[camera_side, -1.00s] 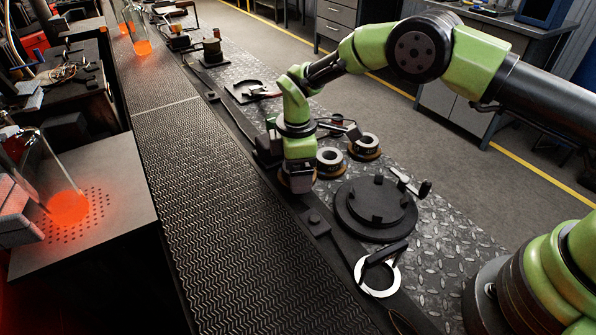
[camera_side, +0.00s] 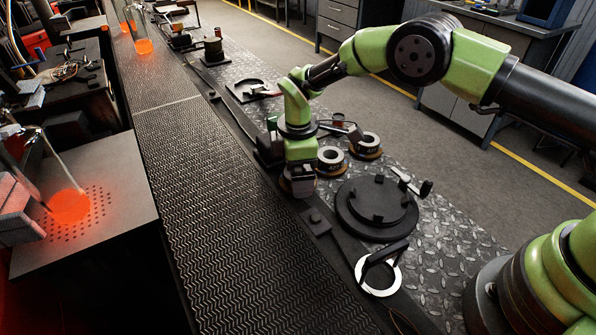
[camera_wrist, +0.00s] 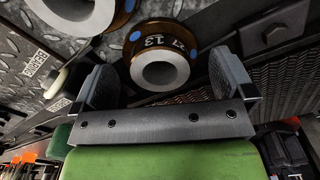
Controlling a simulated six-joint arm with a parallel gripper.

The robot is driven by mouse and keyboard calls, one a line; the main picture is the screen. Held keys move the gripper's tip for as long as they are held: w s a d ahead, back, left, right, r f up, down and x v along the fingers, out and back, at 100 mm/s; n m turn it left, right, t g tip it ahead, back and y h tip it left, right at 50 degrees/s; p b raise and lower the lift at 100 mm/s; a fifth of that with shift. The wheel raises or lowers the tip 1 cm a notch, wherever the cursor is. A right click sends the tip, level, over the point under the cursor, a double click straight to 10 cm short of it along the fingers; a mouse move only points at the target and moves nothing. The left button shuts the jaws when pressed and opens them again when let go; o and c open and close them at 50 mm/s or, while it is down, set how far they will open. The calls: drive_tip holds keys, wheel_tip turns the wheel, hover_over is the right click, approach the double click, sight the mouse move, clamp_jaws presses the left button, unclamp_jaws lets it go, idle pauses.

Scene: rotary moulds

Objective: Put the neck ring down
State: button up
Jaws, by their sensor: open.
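In the wrist view a neck ring (camera_wrist: 159,68), with a pale grey face, dark hole, brass-coloured side and white marking, shows between the two jaw plates. My gripper (camera_wrist: 164,82) is open, with a visible gap between each plate and the ring. In the side view my gripper (camera_side: 300,185) hangs low, pointing down beside the belt. A ring with a pale top (camera_side: 331,158) stands upright just right of it, and a second ring (camera_side: 367,144) stands farther right. The side view does not show clearly what is under my gripper.
A black round turntable (camera_side: 376,204) stands in front and right of my gripper. A white flat ring with a black handle (camera_side: 378,275) lies nearer the camera. The textured belt (camera_side: 215,190) runs on the left. Another ring (camera_wrist: 82,12) is at the wrist view's upper left.

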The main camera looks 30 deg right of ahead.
wheel_tip(320, 180, up, 11)
drive_tip(key=shift+r, duration=0.15)
drive_tip(key=s+d+r+m+t+y, duration=0.1)
drive_tip(key=s+d+r+m+t, duration=0.25)
drive_tip(key=r, duration=0.55)
drive_tip(key=s+d+r+m+y, duration=0.1)
drive_tip(key=s+d+r+m, duration=0.2)
drive_tip(key=s+r+m, duration=0.35)
drive_tip(key=s+d+r+m+t, duration=0.1)
drive_tip(key=s+m+t, duration=0.1)
drive_tip(key=s, duration=0.6)
drive_tip(key=s+d+r+m+t, duration=0.1)
drive_tip(key=s+d+m, duration=0.1)
drive_tip(key=s+m, duration=0.3)
drive_tip(key=s, duration=0.4)
drive_tip(key=shift+d+r+m+t, duration=0.15)
drive_tip(key=shift+r+m+t, duration=0.15)
drive_tip(key=shift+r+t, duration=0.05)
